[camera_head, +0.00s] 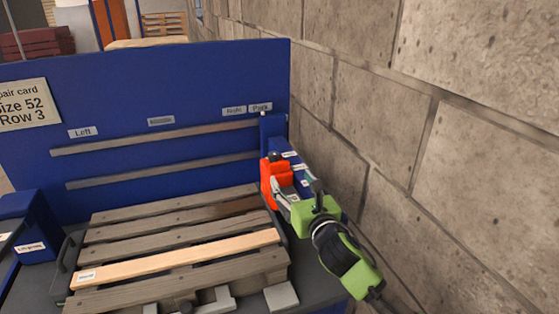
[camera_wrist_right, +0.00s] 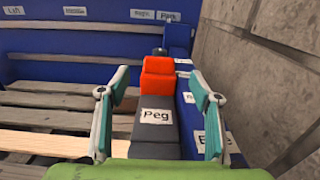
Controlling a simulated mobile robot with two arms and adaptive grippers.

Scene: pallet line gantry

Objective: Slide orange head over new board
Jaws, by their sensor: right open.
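The orange head (camera_head: 272,179) stands at the right end of the blue back panel, below the "Park" label. It also shows in the right wrist view (camera_wrist_right: 158,76), straight ahead of my fingers. The new board (camera_head: 180,260), a pale plank with a small label at its left end, lies across the grey pallet (camera_head: 170,213). My right gripper (camera_head: 285,188) is open close in front of the orange head. In the right wrist view its fingers (camera_wrist_right: 158,95) are spread with a dark block labelled "Peg" (camera_wrist_right: 156,122) below and between them. My left gripper is not in view.
The blue back panel (camera_head: 160,90) carries two grey rails (camera_head: 160,135) and the labels "Left", "Right" and "Park". A block wall (camera_head: 400,130) stands close on the right. A blue bin (camera_head: 30,225) is at the left. Blue labelled compartments (camera_wrist_right: 190,110) lie right of the peg block.

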